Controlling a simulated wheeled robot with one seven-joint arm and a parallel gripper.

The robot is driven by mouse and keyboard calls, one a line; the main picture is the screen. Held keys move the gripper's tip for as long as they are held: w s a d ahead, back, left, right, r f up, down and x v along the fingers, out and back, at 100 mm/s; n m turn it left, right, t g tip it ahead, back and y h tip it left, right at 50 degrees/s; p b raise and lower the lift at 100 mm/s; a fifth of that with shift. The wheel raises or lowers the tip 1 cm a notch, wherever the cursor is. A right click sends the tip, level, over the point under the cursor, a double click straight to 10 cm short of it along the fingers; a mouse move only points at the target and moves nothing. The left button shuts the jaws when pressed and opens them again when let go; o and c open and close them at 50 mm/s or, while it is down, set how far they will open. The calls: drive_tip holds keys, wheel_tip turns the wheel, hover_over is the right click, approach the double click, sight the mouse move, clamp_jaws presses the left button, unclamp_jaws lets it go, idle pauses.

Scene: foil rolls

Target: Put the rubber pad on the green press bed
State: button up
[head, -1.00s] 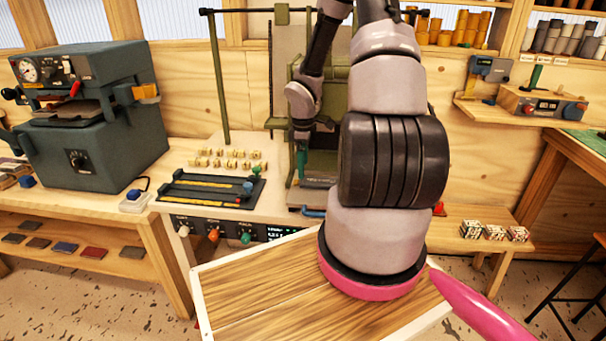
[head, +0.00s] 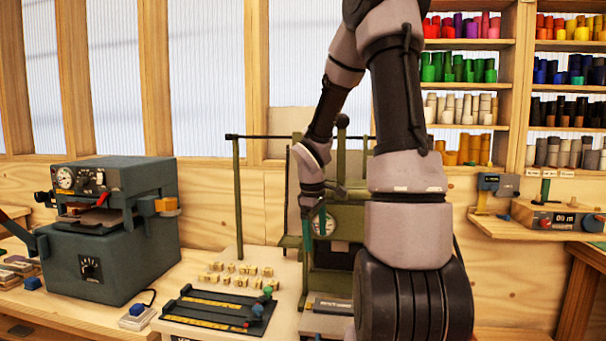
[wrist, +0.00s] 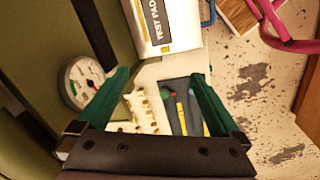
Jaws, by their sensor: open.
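The olive-green press (head: 330,262) stands at the back of the bench, partly hidden by my arm. Its low bed shows a pale slab with a printed label (head: 328,304). In the wrist view a white slab reading "TEST PAD" (wrist: 155,12) lies beyond my fingertips. I cannot tell whether it is the rubber pad or part of the bed. My gripper (head: 317,212) hangs in front of the press, near its round gauge (wrist: 83,82). Its green fingers are apart with nothing between them in the wrist view (wrist: 161,80).
A dark grey press (head: 105,240) stands on the bench at left. A black slider panel (head: 215,310) and several small wooden blocks (head: 235,275) lie left of the green press. A wall shelf with instruments (head: 540,222) is at right.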

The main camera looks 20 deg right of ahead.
drive_tip(key=s+a+r+m+t+y, duration=0.1)
drive_tip(key=s+a+r+m+t, duration=0.1)
drive_tip(key=r, duration=0.5)
drive_tip(key=s+a+r+m+t+y, duration=0.1)
drive_tip(key=s+a+r+m+t, duration=0.1)
drive_tip(key=s+a+r+m, duration=0.3)
drive_tip(key=s+a+r+m+t+y, duration=0.1)
drive_tip(key=s+a+r+m, duration=0.3)
drive_tip(key=s+r, duration=0.5)
drive_tip(key=shift+s+a+r+m+t, duration=0.25)
drive_tip(key=shift+s+r+m+t, duration=0.1)
drive_tip(key=shift+s+t, duration=0.25)
